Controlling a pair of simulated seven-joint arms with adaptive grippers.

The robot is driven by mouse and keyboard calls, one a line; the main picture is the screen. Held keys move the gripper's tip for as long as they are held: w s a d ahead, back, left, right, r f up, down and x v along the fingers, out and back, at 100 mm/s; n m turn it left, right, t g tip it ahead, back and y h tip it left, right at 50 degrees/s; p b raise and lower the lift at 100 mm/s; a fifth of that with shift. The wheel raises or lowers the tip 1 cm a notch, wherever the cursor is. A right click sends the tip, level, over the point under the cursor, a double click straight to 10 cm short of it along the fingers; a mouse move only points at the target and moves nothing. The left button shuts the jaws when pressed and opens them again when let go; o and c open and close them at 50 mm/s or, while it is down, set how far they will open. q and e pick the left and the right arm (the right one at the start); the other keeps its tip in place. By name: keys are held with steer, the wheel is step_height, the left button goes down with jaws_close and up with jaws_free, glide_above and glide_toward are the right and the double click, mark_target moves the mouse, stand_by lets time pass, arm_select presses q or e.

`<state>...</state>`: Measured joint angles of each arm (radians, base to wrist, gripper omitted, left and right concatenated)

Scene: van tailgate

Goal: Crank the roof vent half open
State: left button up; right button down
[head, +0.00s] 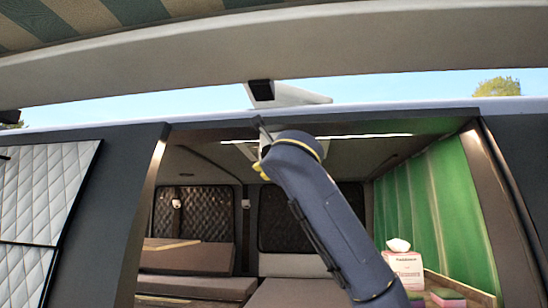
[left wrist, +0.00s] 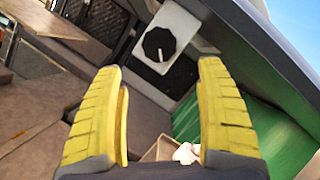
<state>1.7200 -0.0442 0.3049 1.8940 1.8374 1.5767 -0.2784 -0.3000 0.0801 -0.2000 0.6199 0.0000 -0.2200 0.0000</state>
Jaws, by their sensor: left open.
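The knob cannot be made out there. My right gripper is not in view.
A white piece (head: 305,97) stands on the roof edge. A green curtain (head: 440,200) hangs at right above a tissue box (head: 405,270). Brown cushions (head: 195,288) lie inside.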

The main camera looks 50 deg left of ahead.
arm_select(q)
steer(key=shift+v, duration=1)
